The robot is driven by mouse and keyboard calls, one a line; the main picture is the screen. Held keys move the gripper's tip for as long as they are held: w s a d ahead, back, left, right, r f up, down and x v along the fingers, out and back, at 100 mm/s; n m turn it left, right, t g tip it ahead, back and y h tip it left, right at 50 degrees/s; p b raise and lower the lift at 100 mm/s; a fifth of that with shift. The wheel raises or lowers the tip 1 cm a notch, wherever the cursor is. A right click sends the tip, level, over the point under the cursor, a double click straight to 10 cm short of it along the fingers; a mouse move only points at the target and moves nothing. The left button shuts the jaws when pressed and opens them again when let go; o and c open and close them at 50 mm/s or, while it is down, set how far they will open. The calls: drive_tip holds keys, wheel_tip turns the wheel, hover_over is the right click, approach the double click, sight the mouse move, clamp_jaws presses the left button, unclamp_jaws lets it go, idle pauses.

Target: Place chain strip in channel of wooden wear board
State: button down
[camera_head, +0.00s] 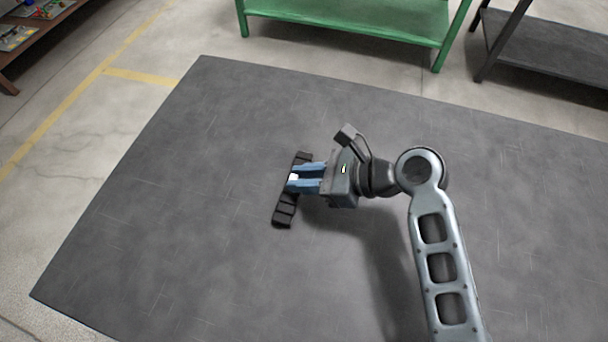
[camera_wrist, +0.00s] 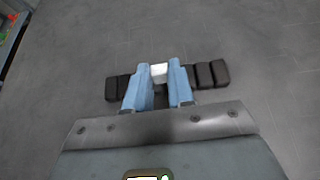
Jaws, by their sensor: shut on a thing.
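The chain strip (camera_head: 284,213) is a short row of black links with a white piece (camera_wrist: 159,72) at its middle. In the head view it lies across the front of my gripper (camera_head: 294,178), over the dark grey surface. In the wrist view the strip (camera_wrist: 220,73) sticks out on both sides of the blue fingers of my gripper (camera_wrist: 159,67). The fingers are shut on the strip at its white middle. I cannot tell whether the strip touches the surface or hangs just above it. No wooden wear board shows in either view.
The dark grey surface (camera_head: 180,190) is wide and clear around the strip. A green table (camera_head: 345,18) and a dark grey table (camera_head: 550,45) stand at the back. A brown shelf (camera_head: 50,35) with small items is at the far left.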

drive_tip(key=c, duration=1.4)
unclamp_jaws()
drive_tip(key=shift+f, duration=0.15)
drive_tip(key=o, duration=0.4)
